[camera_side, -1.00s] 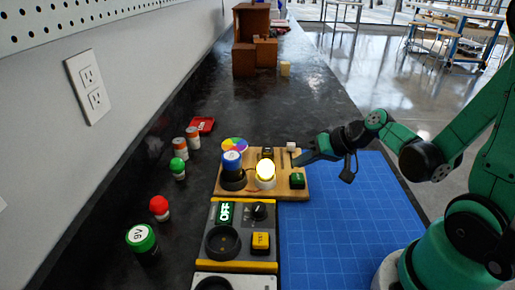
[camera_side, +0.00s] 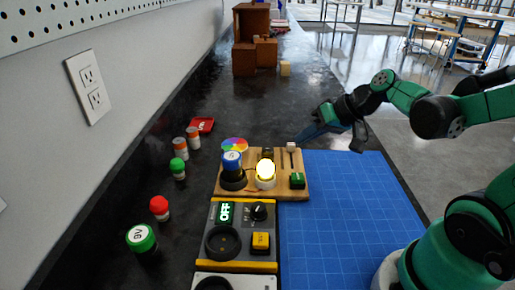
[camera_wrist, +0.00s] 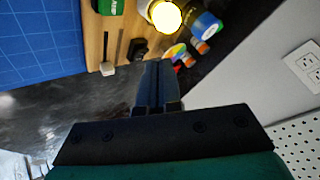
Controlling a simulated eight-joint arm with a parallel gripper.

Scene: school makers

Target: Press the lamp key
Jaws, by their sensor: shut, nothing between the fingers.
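The green key (camera_side: 297,180) sits at the right of a wooden board (camera_side: 281,192). It also shows at the top edge of the wrist view (camera_wrist: 108,5), partly cut off, its lettering not clearly readable. The lamp (camera_side: 265,172) on the same board glows yellow, and it is bright in the wrist view (camera_wrist: 165,15). My gripper (camera_side: 303,137) is shut and empty, past the far edge of the board and apart from the key. In the wrist view its closed fingers (camera_wrist: 158,66) point toward the board's edge.
A blue-capped cell (camera_side: 232,160), a dark switch (camera_side: 267,153) and a slider with a white knob (camera_side: 291,146) share the board. A grey panel with a yellow key (camera_side: 261,241) stands nearer. The blue mat (camera_side: 340,215) is clear.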

